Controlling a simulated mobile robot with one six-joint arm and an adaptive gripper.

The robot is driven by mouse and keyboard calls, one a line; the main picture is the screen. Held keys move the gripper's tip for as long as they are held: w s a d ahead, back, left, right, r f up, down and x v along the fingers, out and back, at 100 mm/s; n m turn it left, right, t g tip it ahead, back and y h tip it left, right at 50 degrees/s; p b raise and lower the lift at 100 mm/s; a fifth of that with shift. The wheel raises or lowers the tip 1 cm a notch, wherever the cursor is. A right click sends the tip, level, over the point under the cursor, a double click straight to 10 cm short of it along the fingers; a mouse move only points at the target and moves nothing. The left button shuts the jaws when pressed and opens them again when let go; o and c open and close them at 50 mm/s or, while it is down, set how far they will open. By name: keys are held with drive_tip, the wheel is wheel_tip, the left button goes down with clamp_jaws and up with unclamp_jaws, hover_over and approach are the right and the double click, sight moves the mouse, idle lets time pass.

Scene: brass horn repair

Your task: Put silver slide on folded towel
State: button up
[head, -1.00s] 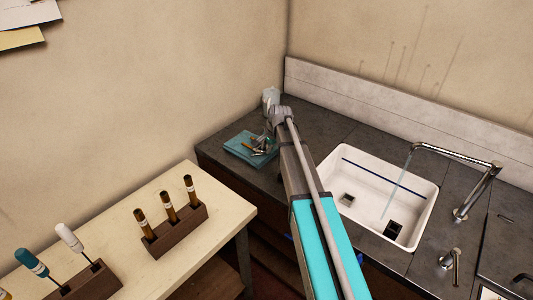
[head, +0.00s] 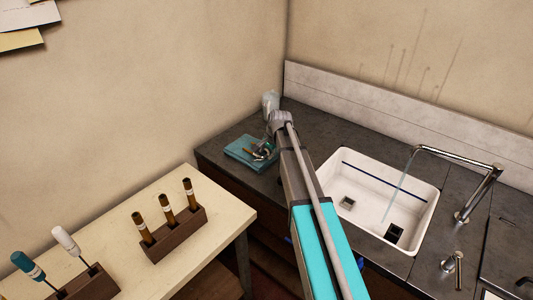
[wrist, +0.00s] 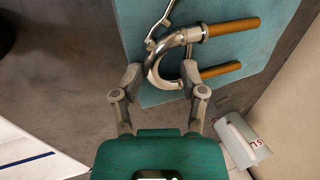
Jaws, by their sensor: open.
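The silver slide (wrist: 156,72) is a U-shaped silver tube with two brown-orange ends. In the wrist view it lies over the teal folded towel (wrist: 265,50), its brown ends pointing right and its bend near the towel's left edge. My gripper (wrist: 160,74) is open, with one finger on each side of the bend. I cannot tell whether the fingers touch it. In the head view the folded towel (head: 236,150) lies at the counter's far left corner, and my arm partly hides the slide.
A white sink (head: 385,185) with a running faucet (head: 465,160) is set in the dark counter to the right. A white container (head: 270,101) stands behind my gripper by the wall. A pale bench (head: 120,225) with wooden racks is at front left.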

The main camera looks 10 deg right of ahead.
drive_tip(key=shift+r, duration=0.2)
drive_tip(key=p+v, duration=1.1)
drive_tip(key=v, duration=0.1)
drive_tip(key=shift+p, duration=0.35)
idle(0.3)
drive_tip(key=shift+f, duration=0.1)
idle(0.6)
drive_tip(key=s+a+n+g, duration=0.1)
drive_tip(key=s+a+n, duration=0.1)
drive_tip(key=s, duration=0.6)
drive_tip(key=s+a+n+g+h, duration=0.1)
drive_tip(key=s+a+n, duration=0.1)
drive_tip(key=s+n, duration=0.3)
drive_tip(key=s+a+n+g+h, duration=0.1)
drive_tip(key=s+a+n, duration=0.2)
drive_tip(key=s, duration=1)
drive_tip(key=shift+s+f+n, duration=0.2)
drive_tip(key=shift+f+n, duration=0.2)
drive_tip(key=shift+f, duration=0.1)
drive_tip(key=shift+a, duration=0.15)
